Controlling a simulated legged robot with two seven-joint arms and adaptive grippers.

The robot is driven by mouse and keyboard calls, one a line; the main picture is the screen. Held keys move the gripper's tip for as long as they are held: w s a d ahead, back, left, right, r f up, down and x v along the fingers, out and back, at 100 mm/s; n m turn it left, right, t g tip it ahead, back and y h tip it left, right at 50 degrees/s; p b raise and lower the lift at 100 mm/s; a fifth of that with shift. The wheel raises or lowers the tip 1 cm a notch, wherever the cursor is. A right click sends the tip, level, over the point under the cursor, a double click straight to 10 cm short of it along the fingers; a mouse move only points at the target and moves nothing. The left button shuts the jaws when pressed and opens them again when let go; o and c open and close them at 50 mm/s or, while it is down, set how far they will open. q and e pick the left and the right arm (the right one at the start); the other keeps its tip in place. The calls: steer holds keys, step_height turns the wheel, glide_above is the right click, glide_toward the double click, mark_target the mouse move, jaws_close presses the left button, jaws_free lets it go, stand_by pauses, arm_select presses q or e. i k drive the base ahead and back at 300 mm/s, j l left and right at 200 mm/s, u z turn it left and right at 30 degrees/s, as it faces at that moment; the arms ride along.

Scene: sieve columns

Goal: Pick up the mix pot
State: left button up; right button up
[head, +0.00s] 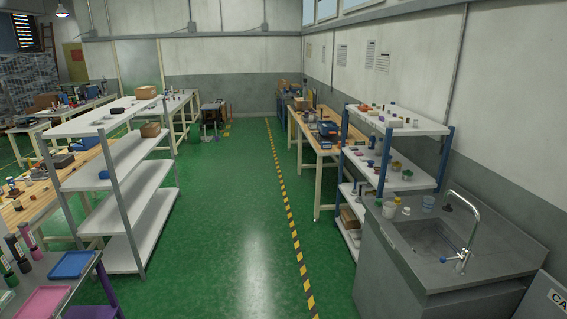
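I cannot pick out a mix pot for certain in the head view. Neither of my grippers is in view.
A grey sink counter (480,257) with a tall faucet (474,228) stands at the right. A white shelf rack (148,206) and a cart with a blue tray (71,264) and a pink tray (44,303) stand left. The green floor (235,220) between is clear.

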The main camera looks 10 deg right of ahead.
mark_target(389, 210)
steer(key=i+z, duration=0.15)
steer(key=i, duration=0.3)
steer(key=i+j+z, duration=0.15)
steer(key=i, duration=0.35)
steer(key=i+j+z, duration=0.15)
steer(key=i, duration=0.3)
steer(key=i+j+z, duration=0.15)
steer(key=i, duration=0.3)
